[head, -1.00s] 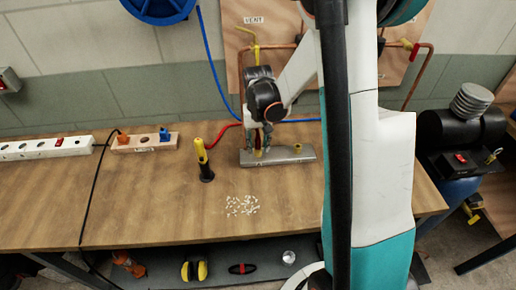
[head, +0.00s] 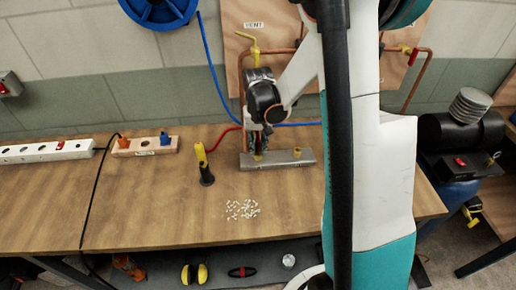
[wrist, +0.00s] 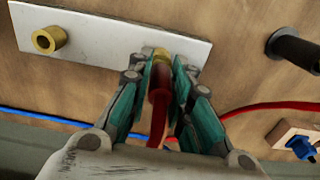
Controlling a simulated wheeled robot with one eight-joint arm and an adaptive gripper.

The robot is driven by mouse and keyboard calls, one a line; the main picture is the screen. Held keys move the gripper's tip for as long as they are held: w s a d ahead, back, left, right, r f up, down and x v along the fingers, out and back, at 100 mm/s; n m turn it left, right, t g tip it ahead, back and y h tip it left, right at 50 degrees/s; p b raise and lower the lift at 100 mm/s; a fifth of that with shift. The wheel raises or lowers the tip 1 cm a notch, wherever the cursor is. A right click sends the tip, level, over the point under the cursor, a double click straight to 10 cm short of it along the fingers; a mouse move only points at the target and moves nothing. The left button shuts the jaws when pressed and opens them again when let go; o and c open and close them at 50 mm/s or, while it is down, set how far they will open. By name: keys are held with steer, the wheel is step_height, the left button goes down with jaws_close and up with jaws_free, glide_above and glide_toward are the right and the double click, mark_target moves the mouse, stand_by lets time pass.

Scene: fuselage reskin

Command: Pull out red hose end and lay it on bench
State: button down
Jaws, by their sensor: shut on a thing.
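My gripper (wrist: 160,85) is shut on the red hose end (wrist: 158,88), with one green-padded finger on each side. A brass fitting shows just past the hose end, at the edge of the metal bar (wrist: 105,35); I cannot tell whether hose and fitting are still joined. In the head view my gripper (head: 260,142) is over the left part of the metal bar (head: 290,158), which lies on the bench (head: 150,205). The red hose (head: 222,137) runs left from there along the back of the bench. My fingers hide its end in the head view.
A yellow-and-black tool (head: 203,163) stands left of the bar. White bits (head: 242,209) lie in front of it. A wooden socket block (head: 145,145) and a power strip (head: 45,150) are further left. The front middle-left bench surface is largely clear.

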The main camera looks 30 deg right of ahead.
mark_target(258, 140)
steer(key=shift+r+p, duration=0.6)
steer(key=shift+r, duration=0.4)
steer(key=shift+r+p, duration=0.9)
steer(key=shift+r, duration=0.55)
